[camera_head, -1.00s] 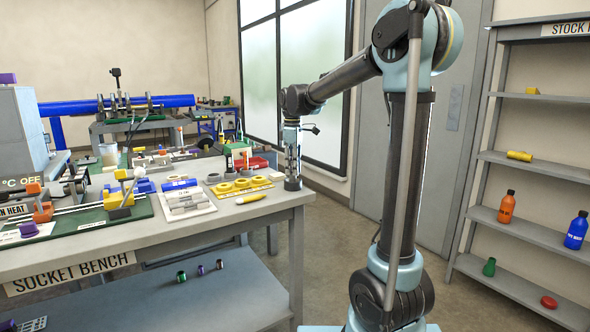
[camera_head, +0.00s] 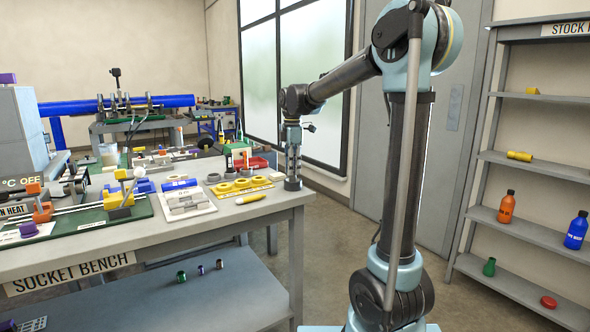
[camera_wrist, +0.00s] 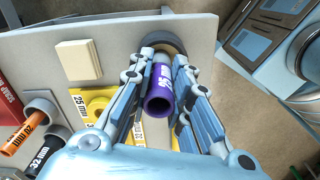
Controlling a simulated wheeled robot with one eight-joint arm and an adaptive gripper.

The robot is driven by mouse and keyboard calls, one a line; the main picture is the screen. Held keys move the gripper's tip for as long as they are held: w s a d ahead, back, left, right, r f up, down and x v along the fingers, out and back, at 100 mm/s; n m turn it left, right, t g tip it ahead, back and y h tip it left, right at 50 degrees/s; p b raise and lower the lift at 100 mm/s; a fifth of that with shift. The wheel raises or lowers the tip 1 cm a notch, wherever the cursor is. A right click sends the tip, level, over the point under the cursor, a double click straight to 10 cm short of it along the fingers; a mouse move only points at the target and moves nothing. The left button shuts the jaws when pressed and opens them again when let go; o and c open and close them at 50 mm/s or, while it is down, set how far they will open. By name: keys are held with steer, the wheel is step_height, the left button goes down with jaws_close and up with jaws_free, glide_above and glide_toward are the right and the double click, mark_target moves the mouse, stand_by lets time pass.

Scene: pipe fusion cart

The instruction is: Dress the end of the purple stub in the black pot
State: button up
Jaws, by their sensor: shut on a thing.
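The purple stub (camera_wrist: 160,88), a short tube with white lettering, is between the two fingers of my gripper (camera_wrist: 160,75). My gripper is shut on it, and its open near end faces the wrist camera. The black pot (camera_wrist: 176,42) is a round dark cup on the bench, at the far end of the stub in the wrist view. The pot also shows at the bench's right corner in the head view (camera_head: 293,185), with my gripper (camera_head: 293,165) upright directly above it. The stub's far end is hidden, so I cannot tell how deep it sits in the pot.
The socket bench (camera_head: 225,222) ends just right of the pot. A yellow tray with rings (camera_head: 240,186) and a yellow marker (camera_head: 250,198) lie to the left. A cream block (camera_wrist: 78,60) and an orange 20 mm tube (camera_wrist: 25,135) lie left in the wrist view.

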steer(key=m, duration=0.6)
steer(key=n, duration=0.6)
steer(key=shift+n, duration=0.3)
steer(key=shift+m, duration=3.4)
steer(key=shift+r, duration=2.95)
